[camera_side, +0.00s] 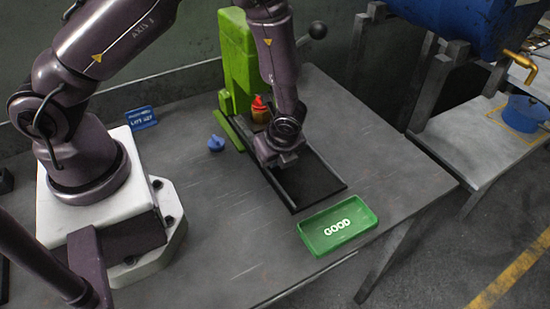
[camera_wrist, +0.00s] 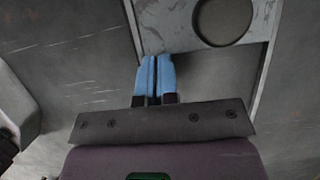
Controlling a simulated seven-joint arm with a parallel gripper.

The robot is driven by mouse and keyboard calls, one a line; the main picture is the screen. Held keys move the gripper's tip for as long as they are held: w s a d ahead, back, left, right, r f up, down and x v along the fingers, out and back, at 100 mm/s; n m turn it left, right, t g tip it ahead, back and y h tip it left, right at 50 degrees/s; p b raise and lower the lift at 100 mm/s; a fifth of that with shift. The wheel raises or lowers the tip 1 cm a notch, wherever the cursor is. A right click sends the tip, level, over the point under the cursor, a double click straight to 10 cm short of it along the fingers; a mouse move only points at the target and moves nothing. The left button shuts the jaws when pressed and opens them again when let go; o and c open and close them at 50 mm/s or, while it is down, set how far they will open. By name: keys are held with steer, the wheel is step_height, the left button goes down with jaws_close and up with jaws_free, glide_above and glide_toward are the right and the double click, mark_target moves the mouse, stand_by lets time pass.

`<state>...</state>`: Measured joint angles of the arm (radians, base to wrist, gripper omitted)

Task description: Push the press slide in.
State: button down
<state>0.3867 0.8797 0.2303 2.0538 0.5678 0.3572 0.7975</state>
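The green press (camera_side: 240,65) stands at the back of the bench, with a dark flat track (camera_side: 312,185) running out from its foot toward the front. In the wrist view, a scuffed light metal plate with a dark round disc (camera_wrist: 222,20), which looks like the press slide (camera_wrist: 160,28), lies at the top. My gripper (camera_side: 278,160) is low over the track and hides most of the slide in the side view. In the wrist view its two blue fingers (camera_wrist: 154,60) are together with nothing between them. The fingertips are at the plate's near edge; I cannot tell whether they touch.
A green tray marked GOOD (camera_side: 345,236) lies in front of the track. A small blue knob-like part (camera_side: 216,144) and a blue sign (camera_side: 142,118) are to the left. A red and amber part (camera_side: 260,108) is at the press.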

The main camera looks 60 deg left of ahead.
steer(key=v, duration=1)
steer(key=s+a+r+n+t+h, duration=0.1)
steer(key=s+r+n+t, duration=0.1)
steer(key=s+r+n, duration=0.2)
steer(key=s+a+r+n+t+h, duration=0.1)
steer(key=s+r+n, duration=0.4)
steer(key=r+n, duration=0.3)
steer(key=s+a+r+n+t+h, duration=0.1)
steer(key=s+r+n, duration=0.4)
steer(key=r, duration=0.7)
steer(key=shift+a+n+t+h, duration=0.2)
steer(key=shift+n+t+h, duration=0.35)
steer(key=shift+t, duration=0.25)
